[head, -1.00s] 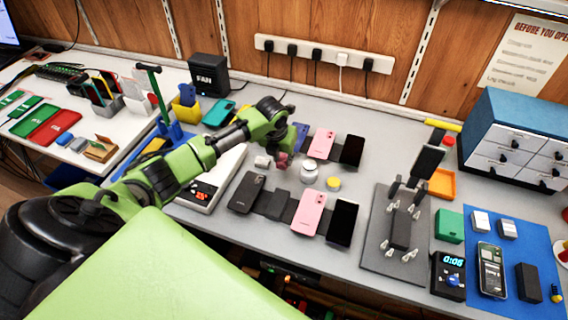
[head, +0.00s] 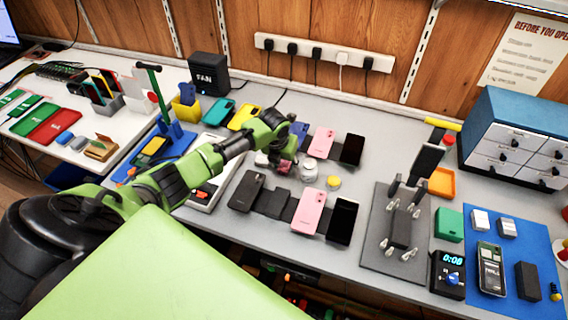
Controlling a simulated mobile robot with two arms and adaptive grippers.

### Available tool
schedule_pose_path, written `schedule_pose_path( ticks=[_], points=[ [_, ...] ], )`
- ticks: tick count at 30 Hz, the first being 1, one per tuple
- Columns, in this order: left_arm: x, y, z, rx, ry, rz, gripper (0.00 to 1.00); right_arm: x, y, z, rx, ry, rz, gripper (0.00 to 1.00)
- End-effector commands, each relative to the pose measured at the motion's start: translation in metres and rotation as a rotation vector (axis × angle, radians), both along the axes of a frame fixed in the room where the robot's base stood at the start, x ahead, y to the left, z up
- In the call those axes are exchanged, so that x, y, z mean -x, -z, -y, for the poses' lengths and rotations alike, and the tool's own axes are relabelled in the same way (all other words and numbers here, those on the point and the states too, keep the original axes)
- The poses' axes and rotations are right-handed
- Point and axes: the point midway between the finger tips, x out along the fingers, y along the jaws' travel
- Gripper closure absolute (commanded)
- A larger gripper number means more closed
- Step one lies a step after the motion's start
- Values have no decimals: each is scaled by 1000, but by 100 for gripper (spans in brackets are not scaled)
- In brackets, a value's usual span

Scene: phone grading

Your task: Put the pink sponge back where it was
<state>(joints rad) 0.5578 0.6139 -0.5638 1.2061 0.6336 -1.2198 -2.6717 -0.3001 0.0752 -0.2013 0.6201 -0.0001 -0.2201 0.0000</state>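My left arm reaches in from the left over the grey table. My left gripper (head: 277,160) points down beside a small white jar, behind the row of phones. A small pink piece, which looks like the pink sponge (head: 284,168), shows at its fingertips and appears to be held between them. The fingers are small and partly hidden by the wrist. I cannot tell whether the sponge touches the table. My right gripper is not in view.
The white jar (head: 310,171) and a yellow-lidded tub (head: 333,183) stand just right of the gripper. Phones lie in front, including a pink one (head: 308,211), and behind. A white scale-like device (head: 205,190) lies left.

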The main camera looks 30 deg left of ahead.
Motion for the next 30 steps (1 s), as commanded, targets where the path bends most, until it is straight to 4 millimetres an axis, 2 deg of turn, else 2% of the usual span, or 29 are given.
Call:
schedule_pose_path(
  ticks=[8,11,24,30],
  points=[
    [1,-9,0,0,0,2,59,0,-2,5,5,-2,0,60],
    [5,-21,0,-1,1,3,59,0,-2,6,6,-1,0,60],
    [28,-98,7,-1,1,3,59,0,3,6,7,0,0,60],
    [34,-115,8,1,0,1,59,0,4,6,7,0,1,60]
  ],
)
